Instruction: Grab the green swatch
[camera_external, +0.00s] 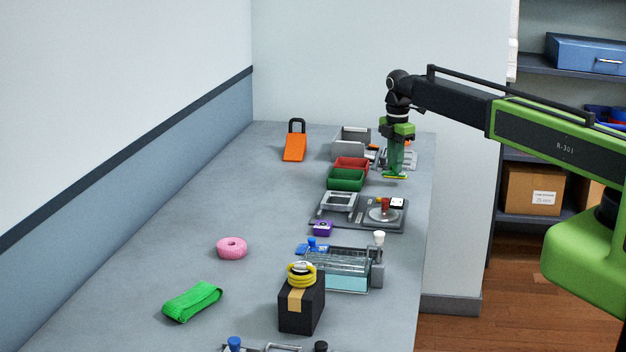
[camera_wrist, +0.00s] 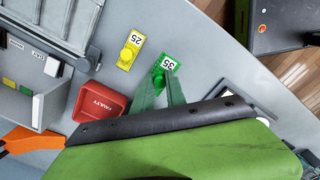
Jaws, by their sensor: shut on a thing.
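The green swatch (camera_wrist: 163,72), a small flat tag with a white label reading 35, shows in the wrist view between the tips of my gripper (camera_wrist: 162,86). My gripper's green fingers are shut on it and hide part of it. In the external view my gripper (camera_external: 395,174) points down near the bench's far right edge, with a thin yellow-green strip at its tips. I cannot tell there how far it is above the bench. A yellow swatch (camera_wrist: 130,52) labelled 25 lies apart from it, to the upper left in the wrist view.
A red tray (camera_external: 352,163) and green tray (camera_external: 346,179) stand left of my gripper. A grey bin (camera_external: 350,142) is behind them. A grey panel with a round plate (camera_external: 383,215) lies nearer. The bench's left side has open room around a pink ring (camera_external: 232,248) and green strap (camera_external: 192,301).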

